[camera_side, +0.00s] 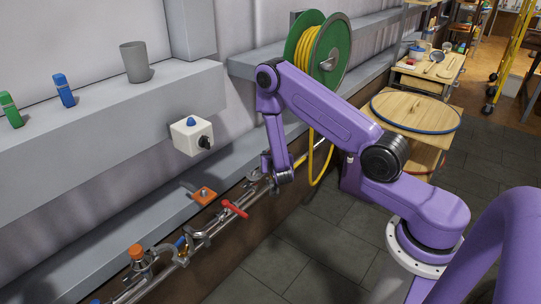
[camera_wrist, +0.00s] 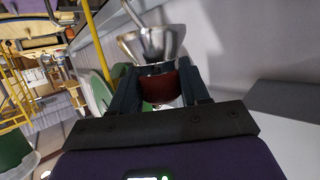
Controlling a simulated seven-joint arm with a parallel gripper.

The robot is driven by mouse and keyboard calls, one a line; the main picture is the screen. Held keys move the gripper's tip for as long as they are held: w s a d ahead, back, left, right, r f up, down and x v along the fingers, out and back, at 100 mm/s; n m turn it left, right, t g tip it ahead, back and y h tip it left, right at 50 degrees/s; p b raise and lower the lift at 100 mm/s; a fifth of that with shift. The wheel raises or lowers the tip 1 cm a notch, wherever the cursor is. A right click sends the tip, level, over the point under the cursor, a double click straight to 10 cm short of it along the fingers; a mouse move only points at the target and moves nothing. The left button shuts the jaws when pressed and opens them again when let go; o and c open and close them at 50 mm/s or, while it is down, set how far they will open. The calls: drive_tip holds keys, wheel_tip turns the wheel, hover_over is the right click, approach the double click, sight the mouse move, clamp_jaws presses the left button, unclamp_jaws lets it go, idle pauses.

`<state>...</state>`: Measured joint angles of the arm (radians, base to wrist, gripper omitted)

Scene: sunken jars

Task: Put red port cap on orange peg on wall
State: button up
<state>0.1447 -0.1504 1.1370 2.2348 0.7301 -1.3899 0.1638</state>
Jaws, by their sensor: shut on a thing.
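In the wrist view, my gripper (camera_wrist: 158,88) is shut on a dark red piece, the red port cap (camera_wrist: 160,86), held between its two dark fingers. A flared metal fitting (camera_wrist: 152,42) is just beyond the cap; whether they touch cannot be told. In the side view, my gripper (camera_side: 284,178) is low by the far part of the pipe run; the cap does not show clearly there. An orange plate (camera_side: 202,197) with a small knob sits by the lower ledge, left of my gripper. It may be the orange peg, but I cannot tell.
A pipe (camera_side: 178,266) with an orange-topped fitting (camera_side: 135,252) and a red lever (camera_side: 234,209) runs along the wall. A white switch box (camera_side: 192,136) sits above. A green hose reel (camera_side: 336,55) with yellow hose stands behind my arm. Open floor lies right of the pipe.

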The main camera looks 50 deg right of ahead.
drive_tip(key=w+a+r+n+t+y, duration=0.2)
drive_tip(key=w+a+n+t+y, duration=0.2)
drive_tip(key=w+a+n+y, duration=0.45)
drive_tip(key=r+n+y, duration=0.2)
drive_tip(key=n+y, duration=0.1)
drive_tip(key=y, duration=0.2)
hover_over(203, 190)
drive_tip(key=shift+f, duration=2.4)
drive_tip(key=shift+f, duration=0.1)
drive_tip(key=shift+f, duration=0.7)
drive_tip(key=shift+f, duration=0.3)
